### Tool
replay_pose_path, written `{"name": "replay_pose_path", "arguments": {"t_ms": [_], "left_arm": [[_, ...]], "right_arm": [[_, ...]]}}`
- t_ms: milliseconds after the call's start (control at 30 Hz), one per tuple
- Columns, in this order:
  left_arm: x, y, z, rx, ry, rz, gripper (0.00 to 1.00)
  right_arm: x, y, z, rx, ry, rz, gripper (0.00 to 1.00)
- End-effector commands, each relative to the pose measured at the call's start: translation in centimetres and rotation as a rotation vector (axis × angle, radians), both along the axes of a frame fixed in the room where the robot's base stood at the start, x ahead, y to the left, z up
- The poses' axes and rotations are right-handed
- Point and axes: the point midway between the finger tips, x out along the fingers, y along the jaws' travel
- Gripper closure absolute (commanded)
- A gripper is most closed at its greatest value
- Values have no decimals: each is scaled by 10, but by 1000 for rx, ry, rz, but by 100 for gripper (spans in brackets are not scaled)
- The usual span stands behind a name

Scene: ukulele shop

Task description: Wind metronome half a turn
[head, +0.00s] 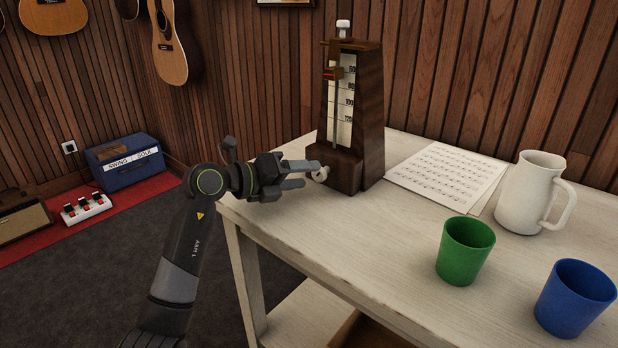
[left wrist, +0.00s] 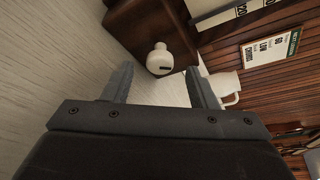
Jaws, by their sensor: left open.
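The metronome (head: 352,112) is a tall dark wooden box with a pale number scale. It stands upright at the left part of the white table. Its winding key (head: 320,174) is a small pale knob low on its left side. In the left wrist view the white key (left wrist: 160,59) sticks out from the brown wood, just beyond and between the fingertips. My left gripper (head: 305,174) is open beside the key, its fingers pointing at it; the left wrist view shows the open fingers (left wrist: 160,84) with nothing held between them. My right gripper is not in view.
The white table (head: 350,245) also holds sheet music (head: 446,176), a white pitcher (head: 522,192), a green cup (head: 464,252) and a blue cup (head: 575,300). A wood-panelled wall stands behind. The tabletop in front of the metronome is clear.

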Motion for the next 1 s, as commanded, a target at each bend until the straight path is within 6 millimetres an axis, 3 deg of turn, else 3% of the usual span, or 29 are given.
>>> {"name": "replay_pose_path", "arguments": {"t_ms": [200,533,867,1000], "left_arm": [[12,-16,-5,0,0,0,47],[14,-19,-5,0,0,1,47],[14,-18,-5,0,0,1,91],[14,-18,-5,4,-3,2,92]], "right_arm": [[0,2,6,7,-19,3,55],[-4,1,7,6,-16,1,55],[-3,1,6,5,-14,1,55],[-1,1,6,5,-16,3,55]]}}
